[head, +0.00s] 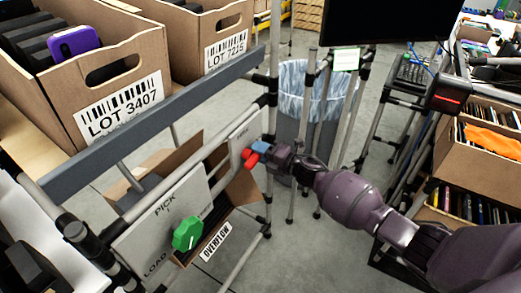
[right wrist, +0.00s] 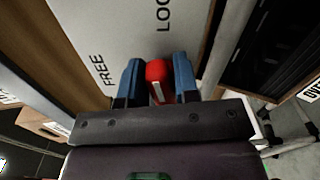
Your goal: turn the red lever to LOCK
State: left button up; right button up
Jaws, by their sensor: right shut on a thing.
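The red lever (right wrist: 156,72) sits between the two blue fingertips of my right gripper (right wrist: 158,82), which is shut on it. In the head view, the lever (head: 251,160) shows as a small red part beside the right gripper (head: 258,152), at a pale panel on the rail. In the right wrist view, the pale panel (right wrist: 125,35) carries the words FREE at left and LOCK, cut off at the top edge. The lever's tip lies between the two words; its exact setting is hard to tell. My left gripper is not in view.
A green knob (head: 187,233) sits on a second panel (head: 158,222) marked PICK and LOAD. Cartons (head: 125,70) stand tilted at upper left behind a grey rail (head: 150,125). A lined bin (head: 300,110) stands behind; more cartons (head: 470,165) are at right.

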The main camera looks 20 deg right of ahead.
jog(key=shift+f+m, duration=0.2)
jog(key=shift+m, duration=0.5)
jog(key=shift+f, duration=0.1)
jog(key=shift+m, duration=0.3)
jog(key=o, duration=0.8)
